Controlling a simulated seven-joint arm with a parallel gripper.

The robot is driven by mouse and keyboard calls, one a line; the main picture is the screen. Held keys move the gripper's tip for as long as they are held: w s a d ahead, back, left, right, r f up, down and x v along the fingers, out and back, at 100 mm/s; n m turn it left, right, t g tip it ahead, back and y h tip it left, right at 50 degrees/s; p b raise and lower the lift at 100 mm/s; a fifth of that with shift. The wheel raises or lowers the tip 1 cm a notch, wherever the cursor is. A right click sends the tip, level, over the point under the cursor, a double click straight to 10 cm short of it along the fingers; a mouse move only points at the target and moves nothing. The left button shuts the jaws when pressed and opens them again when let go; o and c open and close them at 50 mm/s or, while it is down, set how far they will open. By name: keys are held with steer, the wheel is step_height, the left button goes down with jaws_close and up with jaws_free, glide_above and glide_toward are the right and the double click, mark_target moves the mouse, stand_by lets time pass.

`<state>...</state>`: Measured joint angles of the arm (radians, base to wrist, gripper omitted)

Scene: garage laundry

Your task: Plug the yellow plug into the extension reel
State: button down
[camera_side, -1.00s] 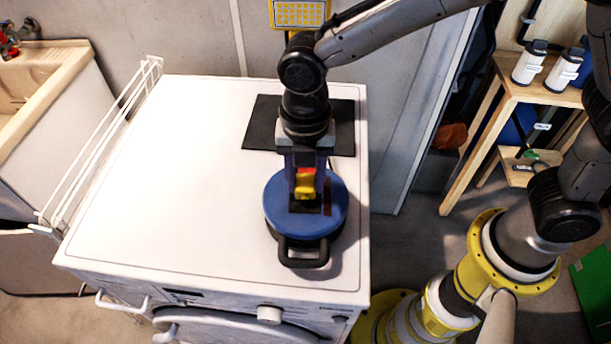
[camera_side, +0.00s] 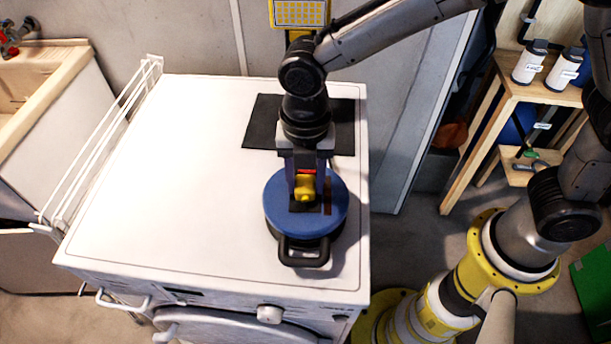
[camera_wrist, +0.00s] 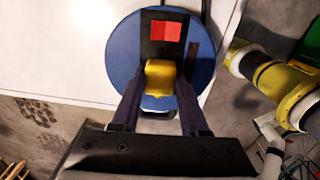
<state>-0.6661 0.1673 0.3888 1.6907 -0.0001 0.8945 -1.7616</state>
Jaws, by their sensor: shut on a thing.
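The extension reel (camera_side: 280,220) is a round blue-topped drum with a black handle, lying flat near the front right corner of the washing machine top. Its blue face also shows in the wrist view (camera_wrist: 122,55), with a dark panel bearing a red patch (camera_wrist: 166,32). My gripper (camera_side: 306,192) points down over the reel, shut on the yellow plug (camera_side: 305,186). In the wrist view the plug (camera_wrist: 160,75) sits between the fingers, over the dark panel and apart from the red patch. Whether the plug touches the panel cannot be told.
The white washing machine top (camera_side: 180,170) is clear to the left. A black mat (camera_side: 262,125) lies behind the reel. A wire rack (camera_side: 105,150) stands along the left edge. A wooden shelf (camera_side: 490,150) with canisters stands at the right.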

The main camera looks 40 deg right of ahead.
steer(key=shift+f, duration=0.3)
steer(key=shift+c, duration=1.7)
jaws_free()
step_height(320, 180, up, 14)
